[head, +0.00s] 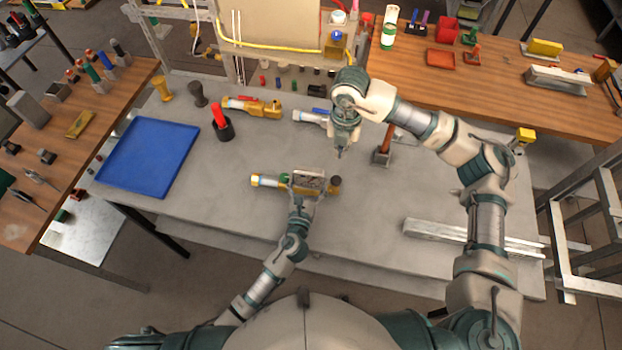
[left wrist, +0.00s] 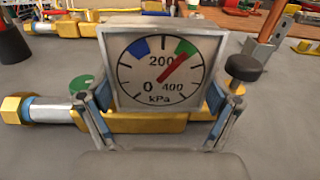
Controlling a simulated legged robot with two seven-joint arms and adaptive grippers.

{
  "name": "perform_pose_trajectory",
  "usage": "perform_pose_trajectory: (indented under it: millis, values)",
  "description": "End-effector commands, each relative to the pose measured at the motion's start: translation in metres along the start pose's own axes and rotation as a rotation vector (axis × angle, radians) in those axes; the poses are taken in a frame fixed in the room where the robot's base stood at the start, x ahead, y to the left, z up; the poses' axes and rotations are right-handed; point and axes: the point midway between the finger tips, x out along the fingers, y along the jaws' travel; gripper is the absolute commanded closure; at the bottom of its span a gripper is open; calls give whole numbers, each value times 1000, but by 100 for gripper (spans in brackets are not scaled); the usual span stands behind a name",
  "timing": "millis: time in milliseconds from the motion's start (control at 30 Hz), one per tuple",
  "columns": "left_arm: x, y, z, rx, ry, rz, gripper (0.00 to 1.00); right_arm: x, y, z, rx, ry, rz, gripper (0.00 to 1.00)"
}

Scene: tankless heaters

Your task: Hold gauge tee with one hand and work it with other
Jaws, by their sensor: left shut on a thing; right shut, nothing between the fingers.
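The gauge tee (head: 268,182) is a brass pipe piece with a square dial gauge, lying on the grey bench in front of me. In the left wrist view, its dial (left wrist: 168,72) reads kPa, with a red needle pointing up and right at the green band. A green knob (left wrist: 83,86) sits at its left and a black round knob (left wrist: 243,68) at its right. My left gripper (head: 305,192) is shut on the gauge tee, with a finger on each side of the dial. My right gripper (head: 342,150) is shut and empty, above and right of the gauge tee, apart from it.
A blue tray (head: 150,155) lies at the left. Metal bars (head: 470,238) lie at the right.

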Motion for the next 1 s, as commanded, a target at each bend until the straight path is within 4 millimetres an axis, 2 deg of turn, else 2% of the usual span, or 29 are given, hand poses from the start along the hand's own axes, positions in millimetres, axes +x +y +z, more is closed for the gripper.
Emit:
perform_pose_trajectory:
  millis: [467, 500, 867, 1000]
  values:
    - [0, 0, -1, 1, 1, 0, 80, 0, 0, 0, 0, 0, 0, 100]
    - [0, 0, -1, 1, 1, 0, 1, 0, 0, 0, 0, 0, 0, 100]
    - [-1, 0, 0, 0, 1, 0, 0, 0, 0, 0, 0, 0, 0, 100]
    - [-16, 0, -1, 1, 2, -1, 0, 0, 0, 0, 0, 0, 0, 100]
